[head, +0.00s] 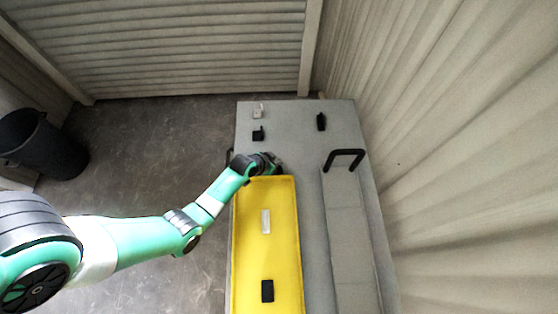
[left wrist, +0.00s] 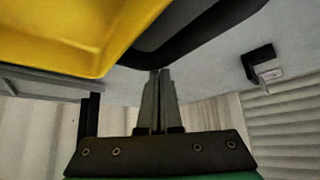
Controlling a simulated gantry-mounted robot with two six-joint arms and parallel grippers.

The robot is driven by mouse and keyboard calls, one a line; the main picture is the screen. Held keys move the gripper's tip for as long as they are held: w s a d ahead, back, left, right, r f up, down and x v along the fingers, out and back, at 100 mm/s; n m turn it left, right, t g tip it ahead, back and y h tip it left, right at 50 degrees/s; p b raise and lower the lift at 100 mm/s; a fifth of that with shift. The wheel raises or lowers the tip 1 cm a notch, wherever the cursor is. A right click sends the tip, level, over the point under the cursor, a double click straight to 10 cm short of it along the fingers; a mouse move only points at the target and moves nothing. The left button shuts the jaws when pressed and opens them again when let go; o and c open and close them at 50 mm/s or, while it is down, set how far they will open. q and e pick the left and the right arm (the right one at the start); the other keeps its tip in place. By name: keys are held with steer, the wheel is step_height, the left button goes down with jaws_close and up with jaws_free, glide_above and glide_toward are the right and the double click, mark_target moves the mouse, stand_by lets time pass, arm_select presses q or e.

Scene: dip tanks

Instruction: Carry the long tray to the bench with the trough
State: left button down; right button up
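The long tray (head: 285,215) is yellow and lies lengthwise on the left part of a grey bench top (head: 312,240). Its near end runs out of the head view. A pale block (head: 266,221) and a black block (head: 267,291) are in it. My left gripper (head: 268,163) is at its far end. In the left wrist view, the tray's yellow end (left wrist: 60,35) and black handle (left wrist: 190,35) show. The fingers (left wrist: 158,75) are close together at the handle bar and look shut on it; the tips are partly hard to see. My right gripper is out of view. I cannot make out a trough.
A long grey piece (head: 347,235) with a black handle (head: 344,158) lies on the right of the bench. Small black and pale items (head: 258,133) stand at the far end. A corrugated wall (head: 450,150) borders the right. A dark bin (head: 40,145) stands left; floor between is clear.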

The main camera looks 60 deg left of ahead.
arm_select(q)
steer(key=shift+w+a+f+b, duration=0.1)
steer(key=shift+w+f+b, duration=0.1)
steer(key=shift+b, duration=0.1)
steer(key=w+b, duration=0.1)
steer(key=w+a+b, duration=0.1)
steer(key=w, duration=0.1)
steer(key=shift+w+f, duration=0.1)
steer(key=r, duration=0.1)
steer(key=r+p, duration=0.1)
steer(key=p, duration=0.1)
steer(key=shift+s+d+r, duration=0.2)
steer(key=shift+d+r, duration=0.05)
steer(key=shift+r, duration=0.15)
steer(key=p+v, duration=0.5)
steer(key=v, duration=0.3)
steer(key=shift+s+f+p, duration=0.35)
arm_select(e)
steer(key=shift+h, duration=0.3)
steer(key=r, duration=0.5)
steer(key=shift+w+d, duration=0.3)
